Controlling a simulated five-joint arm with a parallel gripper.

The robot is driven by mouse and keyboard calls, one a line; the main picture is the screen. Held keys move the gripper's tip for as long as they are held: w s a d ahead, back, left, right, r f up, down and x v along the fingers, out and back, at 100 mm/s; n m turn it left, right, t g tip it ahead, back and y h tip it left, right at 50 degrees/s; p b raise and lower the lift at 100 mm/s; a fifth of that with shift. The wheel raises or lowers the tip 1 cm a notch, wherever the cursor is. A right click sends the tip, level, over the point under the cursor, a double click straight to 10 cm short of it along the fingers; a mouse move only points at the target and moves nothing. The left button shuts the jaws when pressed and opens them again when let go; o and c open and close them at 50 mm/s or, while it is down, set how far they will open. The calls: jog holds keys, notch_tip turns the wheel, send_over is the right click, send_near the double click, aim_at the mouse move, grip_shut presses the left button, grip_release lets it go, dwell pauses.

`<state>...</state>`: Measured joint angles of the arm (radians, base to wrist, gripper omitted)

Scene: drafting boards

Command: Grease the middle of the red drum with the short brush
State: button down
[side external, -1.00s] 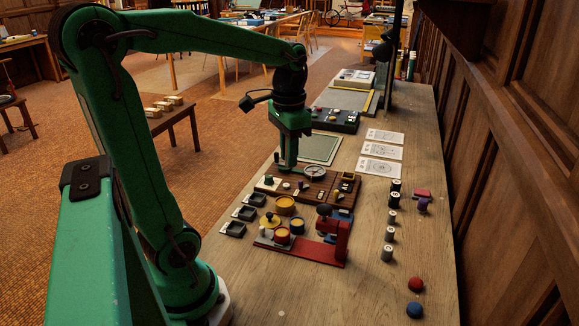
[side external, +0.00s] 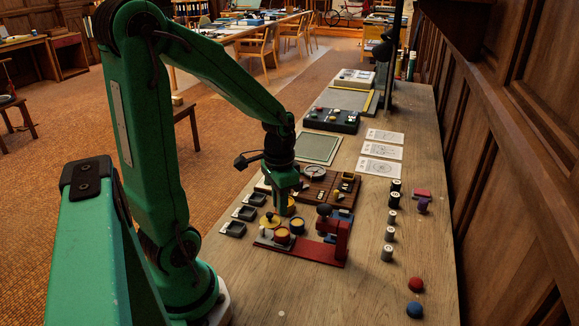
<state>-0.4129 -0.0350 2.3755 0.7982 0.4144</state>
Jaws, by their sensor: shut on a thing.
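The red drum (side external: 282,237) stands on the red-edged board, with a pale yellow top. A blue drum (side external: 297,226) is just behind it to the right, and a yellow drum (side external: 291,208) stands farther back. My gripper (side external: 284,208) points down at the yellow drum and hides most of it, behind the red drum in the picture. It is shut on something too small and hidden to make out. I cannot tell whether it touches the yellow drum. I cannot pick out the short brush.
A red stand (side external: 341,238) with a dark knob rises right of the drums. A yellow disc with a dark knob (side external: 270,220) lies to their left. Small dark trays (side external: 232,229) line the left edge. A wooden board with a dial (side external: 315,171) is behind. Grey cylinders (side external: 387,253) stand right.

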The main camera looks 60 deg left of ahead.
jog(key=shift+f, duration=0.3)
jog(key=shift+f, duration=0.2)
send_over(281, 233)
jog(key=shift+f, duration=2.2)
jog(key=shift+f, duration=0.65)
dwell(1.1)
jog(key=shift+s+d, duration=0.1)
jog(key=shift+s, duration=0.1)
dwell(1.7)
jog(key=shift+w+a, duration=0.3)
dwell(0.7)
jog(key=shift+s+d, duration=0.2)
jog(key=shift+d, duration=0.05)
dwell(0.3)
